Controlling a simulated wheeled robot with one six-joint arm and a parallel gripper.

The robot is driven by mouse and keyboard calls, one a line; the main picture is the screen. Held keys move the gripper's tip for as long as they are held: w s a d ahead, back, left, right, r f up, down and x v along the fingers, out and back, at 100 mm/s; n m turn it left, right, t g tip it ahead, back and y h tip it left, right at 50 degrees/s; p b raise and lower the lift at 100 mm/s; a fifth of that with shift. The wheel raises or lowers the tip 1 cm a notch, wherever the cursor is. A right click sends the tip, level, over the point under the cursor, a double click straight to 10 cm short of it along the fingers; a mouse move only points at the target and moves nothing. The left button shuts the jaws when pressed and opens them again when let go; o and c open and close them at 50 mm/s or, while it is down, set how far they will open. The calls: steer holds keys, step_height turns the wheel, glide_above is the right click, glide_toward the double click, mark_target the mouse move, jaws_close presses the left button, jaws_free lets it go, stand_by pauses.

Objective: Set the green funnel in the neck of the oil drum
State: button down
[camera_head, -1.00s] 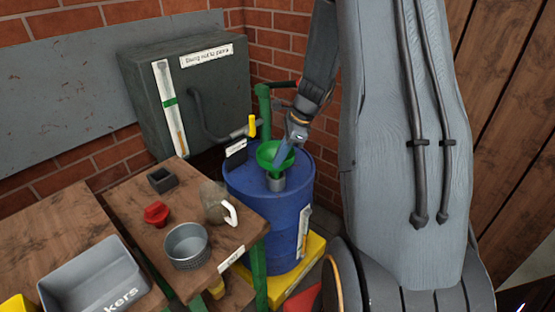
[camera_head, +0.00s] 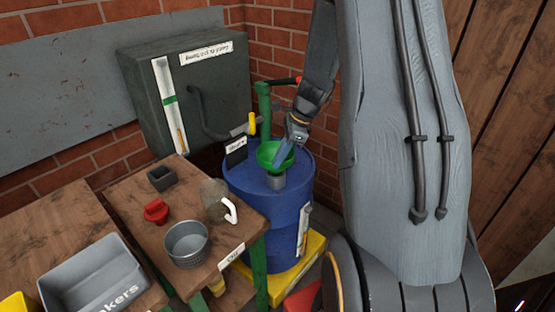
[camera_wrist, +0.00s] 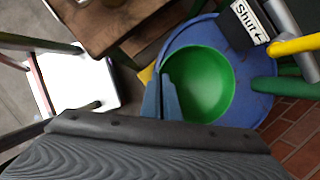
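The green funnel (camera_head: 268,153) is upright at the top of the blue oil drum (camera_head: 262,212). Its lower end is at the drum's short grey neck (camera_head: 276,182); I cannot tell how deep it sits. My gripper (camera_head: 283,157) is at the funnel's right side. In the wrist view, the blue-grey fingers of my gripper (camera_wrist: 162,82) are close together with the left rim of the funnel (camera_wrist: 205,82) between them, one finger inside the bowl. The funnel's bowl hides the neck in the wrist view, over the drum top (camera_wrist: 180,40).
A wooden table (camera_head: 130,200) at left carries a grey pan (camera_head: 187,245), a mug (camera_head: 216,203), a red part (camera_head: 156,211) and a dark box (camera_head: 161,178). A grey cabinet (camera_head: 215,85) stands behind.

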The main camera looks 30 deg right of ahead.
steer(key=shift+f+b, duration=0.35)
steer(key=shift+f, duration=0.45)
stand_by(0.4)
stand_by(0.4)
steer(key=c, duration=1.9)
jaws_free()
steer(key=shift+c, duration=0.2)
steer(key=c, duration=0.5)
steer(key=shift+o, duration=0.2)
steer(key=shift+r, duration=0.1)
step_height(320, 180, up, 8)
steer(key=p, duration=0.7)
steer(key=shift+w, duration=0.1)
